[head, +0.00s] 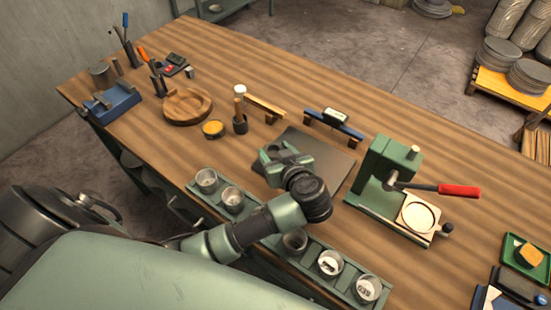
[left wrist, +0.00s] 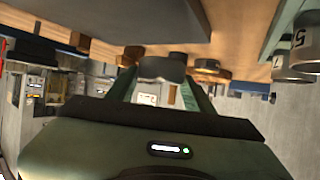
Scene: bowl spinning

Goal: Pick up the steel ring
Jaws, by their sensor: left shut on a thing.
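My left gripper (head: 283,154) is above the dark mat (head: 325,160) in the middle of the bench. In the left wrist view its green fingers are shut on a grey round metal piece (left wrist: 162,68), which looks like a steel ring. The head view mostly hides this piece behind the gripper. Several steel cups or rings stand in the green rack along the bench's front edge, including one at the left end (head: 205,180) and one at the right end (head: 368,290). My arm covers part of the rack's middle. My right gripper is not in view.
A green press (head: 385,175) with a red-handled lever (head: 458,190) stands right of the mat. A round wooden block (head: 187,105) and a yellow tin (head: 213,128) stand left.

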